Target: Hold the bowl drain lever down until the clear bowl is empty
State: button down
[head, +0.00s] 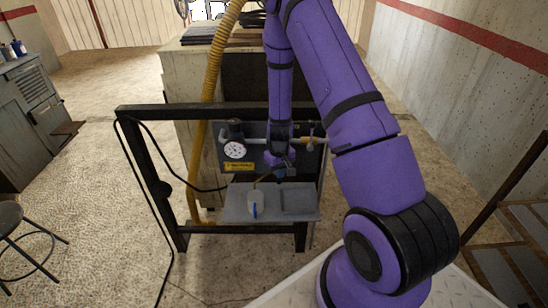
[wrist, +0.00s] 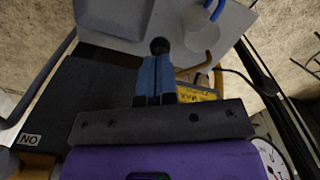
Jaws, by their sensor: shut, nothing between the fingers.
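My gripper (head: 284,171) is pointed down in front of the panel in the head view. In the wrist view its blue fingers (wrist: 156,76) are shut together with nothing between them. A round black knob (wrist: 160,46) shows right at the fingertips; it looks like the lever's end, but I cannot tell whether the fingers touch it. The clear bowl cannot be made out, nor its level; my gripper and arm cover that part. A thin tan tube (wrist: 195,68) runs from behind the fingers towards a pale round cup (wrist: 201,36) with a blue handle.
The pale cup (head: 254,198) stands on a grey shelf (head: 235,213) inside a black frame (head: 150,165). A white dial gauge (head: 234,150) and a yellow label (head: 239,166) sit left of my gripper. A yellow hose (head: 212,80) and a black cable run at the left.

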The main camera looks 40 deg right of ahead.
jog(key=shift+f, duration=2)
dwell(5.4)
notch_tip(320, 180, up, 8)
jog(key=shift+r, duration=0.1)
